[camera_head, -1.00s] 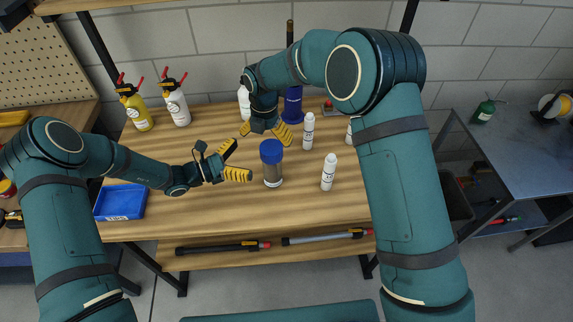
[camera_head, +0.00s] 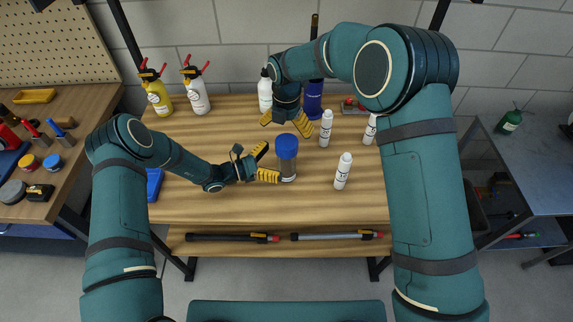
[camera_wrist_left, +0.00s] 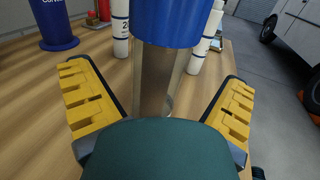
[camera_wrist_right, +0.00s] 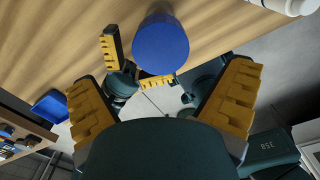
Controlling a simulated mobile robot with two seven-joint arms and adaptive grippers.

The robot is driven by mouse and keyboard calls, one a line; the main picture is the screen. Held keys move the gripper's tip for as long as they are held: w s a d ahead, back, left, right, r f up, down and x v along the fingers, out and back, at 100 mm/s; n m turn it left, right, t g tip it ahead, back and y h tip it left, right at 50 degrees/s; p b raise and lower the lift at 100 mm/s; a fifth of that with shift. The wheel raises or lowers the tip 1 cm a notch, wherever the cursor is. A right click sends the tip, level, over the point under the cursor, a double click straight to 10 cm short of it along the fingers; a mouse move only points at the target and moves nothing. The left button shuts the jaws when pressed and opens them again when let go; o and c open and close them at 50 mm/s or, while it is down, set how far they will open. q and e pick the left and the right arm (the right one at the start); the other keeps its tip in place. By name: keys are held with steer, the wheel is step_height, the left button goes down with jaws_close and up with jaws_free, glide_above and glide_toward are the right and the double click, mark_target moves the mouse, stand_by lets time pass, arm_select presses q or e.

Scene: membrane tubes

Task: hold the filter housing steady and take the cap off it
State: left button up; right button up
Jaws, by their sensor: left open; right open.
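The filter housing (camera_head: 288,170) is a clear, greyish cylinder standing upright on the wooden bench, with a blue cap (camera_head: 287,147) on top. My left gripper (camera_head: 267,163) is open, its yellow fingers at the left side of the housing. In the left wrist view the housing body (camera_wrist_left: 158,80) stands between the open fingers, below the blue cap (camera_wrist_left: 175,22); contact is not visible. My right gripper (camera_head: 288,125) is open behind and above the cap. In the right wrist view the blue cap (camera_wrist_right: 160,45) lies ahead, between and beyond the open fingers.
White bottles (camera_head: 343,171) stand right of the housing, with others behind it. A blue cylinder (camera_head: 312,98) stands behind the right gripper. Yellow (camera_head: 158,98) and white (camera_head: 196,98) spray bottles are at the back left. A blue tray (camera_head: 154,184) is partly hidden by my left arm. The front bench is clear.

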mark_target(287, 157)
arm_select(q)
steer(key=shift+x, duration=2.1)
